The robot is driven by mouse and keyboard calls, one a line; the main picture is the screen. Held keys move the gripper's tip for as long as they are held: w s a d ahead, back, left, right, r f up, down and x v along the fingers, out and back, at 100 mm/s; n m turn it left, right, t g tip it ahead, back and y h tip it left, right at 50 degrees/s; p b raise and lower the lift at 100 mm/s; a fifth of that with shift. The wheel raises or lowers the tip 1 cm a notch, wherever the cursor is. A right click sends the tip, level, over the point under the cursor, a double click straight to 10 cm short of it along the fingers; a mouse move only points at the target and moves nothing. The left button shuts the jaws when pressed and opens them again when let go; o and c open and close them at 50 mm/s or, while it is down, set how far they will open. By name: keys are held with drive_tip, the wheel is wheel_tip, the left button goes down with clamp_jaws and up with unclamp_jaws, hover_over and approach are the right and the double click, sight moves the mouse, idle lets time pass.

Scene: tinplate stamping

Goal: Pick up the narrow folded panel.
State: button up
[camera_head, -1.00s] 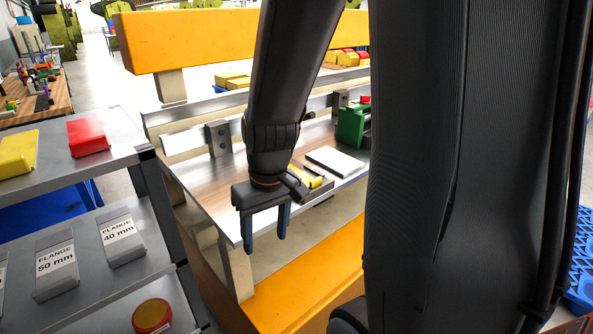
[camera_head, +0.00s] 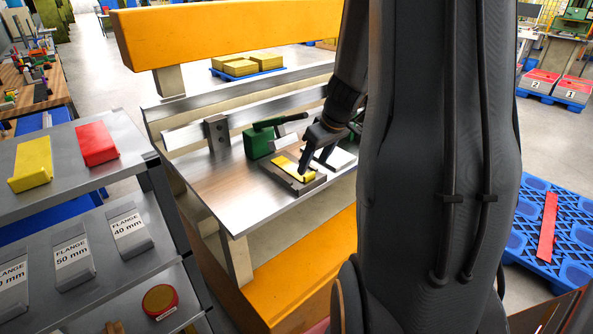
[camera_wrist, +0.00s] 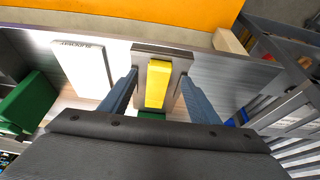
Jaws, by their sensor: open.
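A narrow yellow folded panel (camera_head: 288,167) lies on a dark grey block (camera_head: 307,186) on the metal-topped bench (camera_head: 215,190). In the wrist view the panel (camera_wrist: 157,88) lies lengthwise between my two fingers, on the grey block (camera_wrist: 178,55). My gripper (camera_head: 315,165) is open and empty near the block's right side in the head view. In the wrist view my gripper (camera_wrist: 159,75) has one blue-grey finger on each side of the panel, with a gap to it. Its height above the panel is hard to tell. My arm hides part of the bench.
A green tool with a handle (camera_head: 258,143) stands behind the block. A white flat item with lettering (camera_wrist: 84,68) lies beside the block. A shelf rack (camera_head: 125,150) at left holds another yellow panel (camera_head: 32,162) and a red one (camera_head: 97,142). The bench's left part is clear.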

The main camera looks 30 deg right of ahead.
sight(310, 174)
drive_tip(key=shift+p+x, duration=0.6)
drive_tip(key=shift+x, duration=1.75)
drive_tip(key=shift+s+f, duration=0.1)
drive_tip(key=shift+s, duration=0.05)
drive_tip(key=c, duration=1.2)
